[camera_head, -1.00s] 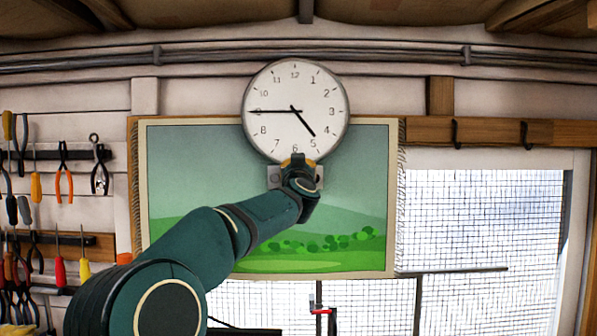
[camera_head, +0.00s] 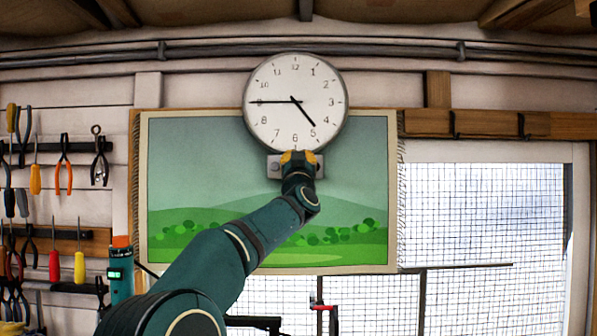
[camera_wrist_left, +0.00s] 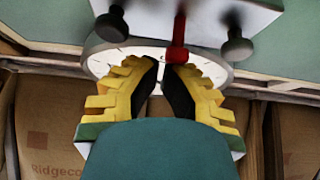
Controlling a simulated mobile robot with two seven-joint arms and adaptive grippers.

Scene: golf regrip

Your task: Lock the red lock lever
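The red lever (camera_wrist_left: 177,40) shows in the left wrist view, hanging from the underside of a grey bracket (camera_wrist_left: 241,13). Its end is at or just beyond my left gripper's fingertips, nearest the right finger; contact cannot be told. My left gripper (camera_wrist_left: 164,66) has a narrow gap between its dark pads, and nothing is clearly pinched there. In the head view my left gripper (camera_head: 298,157) is raised in front of the bracket (camera_head: 272,166), just below the clock (camera_head: 296,101), and hides the red lever. My right gripper is not in view.
A landscape picture (camera_head: 190,180) hangs behind my left arm. Tools (camera_head: 65,166) hang on the left wall. A thin dark stand with a small red part (camera_head: 319,306) stands at bottom centre. A meshed window (camera_head: 485,215) is on the right.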

